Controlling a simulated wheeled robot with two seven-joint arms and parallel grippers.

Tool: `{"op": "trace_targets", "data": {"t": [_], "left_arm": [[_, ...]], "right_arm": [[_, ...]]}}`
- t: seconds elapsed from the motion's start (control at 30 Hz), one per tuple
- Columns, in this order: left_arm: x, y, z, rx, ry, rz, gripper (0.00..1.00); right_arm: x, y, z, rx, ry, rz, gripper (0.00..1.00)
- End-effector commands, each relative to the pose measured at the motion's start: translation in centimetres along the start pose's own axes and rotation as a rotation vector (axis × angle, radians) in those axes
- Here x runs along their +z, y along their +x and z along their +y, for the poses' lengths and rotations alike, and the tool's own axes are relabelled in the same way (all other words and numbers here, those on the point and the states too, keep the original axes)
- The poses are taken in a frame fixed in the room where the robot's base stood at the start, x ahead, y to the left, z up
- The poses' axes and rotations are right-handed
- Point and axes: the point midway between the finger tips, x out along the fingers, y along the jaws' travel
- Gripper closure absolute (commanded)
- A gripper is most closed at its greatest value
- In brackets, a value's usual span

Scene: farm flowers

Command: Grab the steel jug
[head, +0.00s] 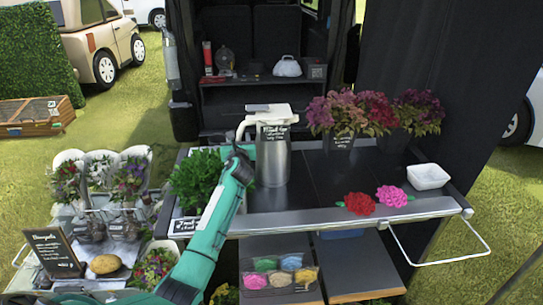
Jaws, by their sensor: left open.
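The steel jug (272,162) is a tall, shiny cylinder standing upright on the black-topped cart, with a small black written label near its top. My left arm comes up from the bottom left, and my left gripper (268,117) is at the top of the jug. White parts overlap the jug's upper rim there, so I cannot clearly tell gripper from jug top or whether they touch. The left gripper is open. My right gripper is not in view.
A leafy green plant (197,180) stands left of the jug. Purple and red bouquets (338,112) stand behind right. A red flower (360,204), a pink flower (391,196) and a white bowl (428,177) lie toward the right. The cart's middle right is clear.

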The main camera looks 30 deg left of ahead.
Motion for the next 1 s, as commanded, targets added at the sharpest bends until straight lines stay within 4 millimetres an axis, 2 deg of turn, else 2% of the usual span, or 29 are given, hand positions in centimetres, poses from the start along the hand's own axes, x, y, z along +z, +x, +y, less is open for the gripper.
{"op": "trace_targets", "data": {"t": [0.13, 0.4, 0.43, 0.6, 0.67, 1.0], "left_arm": [[0.1, 1.3, 0.0, 0.000, -0.001, 0.000, 0.55], [0.0, 1.5, 0.0, -0.001, 0.000, -0.001, 0.55], [0.0, 1.5, 0.0, -0.001, 0.000, -0.001, 0.57], [0.0, 1.5, 0.0, -0.001, 0.000, -0.001, 0.90], [0.0, 1.5, 0.0, -0.001, 0.000, -0.001, 1.00], [0.0, 1.5, 0.0, -0.001, -0.002, -0.001, 1.00]], "right_arm": [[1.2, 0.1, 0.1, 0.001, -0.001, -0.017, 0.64], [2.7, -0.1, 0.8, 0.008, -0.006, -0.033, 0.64], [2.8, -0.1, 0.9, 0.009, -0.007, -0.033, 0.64], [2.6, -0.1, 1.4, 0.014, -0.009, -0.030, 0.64], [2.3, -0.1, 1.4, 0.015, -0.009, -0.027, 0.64], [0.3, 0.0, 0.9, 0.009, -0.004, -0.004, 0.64]]}}
